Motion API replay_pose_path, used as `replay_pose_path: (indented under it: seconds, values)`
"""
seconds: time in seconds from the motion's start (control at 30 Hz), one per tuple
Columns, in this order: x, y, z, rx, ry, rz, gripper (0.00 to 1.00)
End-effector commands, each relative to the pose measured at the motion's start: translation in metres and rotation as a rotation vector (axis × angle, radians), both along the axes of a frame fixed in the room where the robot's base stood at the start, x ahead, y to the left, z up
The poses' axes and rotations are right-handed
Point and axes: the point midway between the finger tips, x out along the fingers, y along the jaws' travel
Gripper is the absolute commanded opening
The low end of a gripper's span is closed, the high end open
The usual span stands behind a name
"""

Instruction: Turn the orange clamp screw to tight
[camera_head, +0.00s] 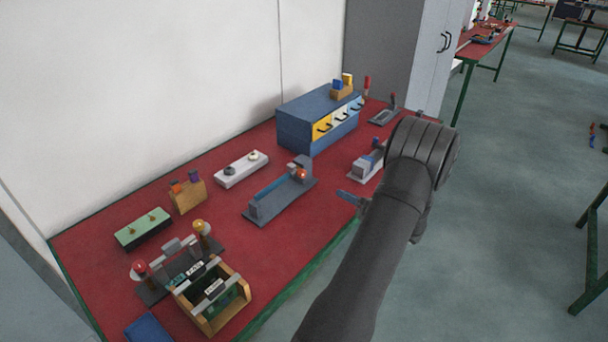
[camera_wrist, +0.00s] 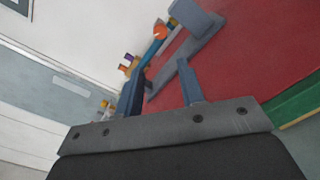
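The orange clamp screw (camera_head: 300,174) shows as a round orange-red knob near the right end of a long blue-grey clamp (camera_head: 270,203) on the red table. In the wrist view the knob (camera_wrist: 160,32) lies beyond my fingers, near the top, beside the clamp's grey end block. My gripper (camera_head: 350,197) is at the table's front side, right of the clamp and apart from it. In the wrist view its two blue fingers (camera_wrist: 160,83) stand apart with nothing between them. How tight the screw is cannot be told.
A blue drawer box (camera_head: 300,125) stands behind the clamp. A smaller grey fixture (camera_head: 367,162) sits close behind my gripper. A white block with two knobs (camera_head: 242,169) lies left of the clamp, and a wooden box (camera_head: 238,302) is front left. Bare red table lies around the clamp.

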Motion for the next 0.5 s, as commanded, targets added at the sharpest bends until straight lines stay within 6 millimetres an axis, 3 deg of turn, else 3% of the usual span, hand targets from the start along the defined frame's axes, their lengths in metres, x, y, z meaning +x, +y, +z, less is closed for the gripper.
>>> replay_pose_path:
  seconds: [0.17, 0.5]
  values:
    - [0.014, 0.015, 0.000, -0.004, -0.004, 0.005, 0.36]
    - [0.065, 0.067, 0.000, -0.003, -0.003, 0.004, 0.36]
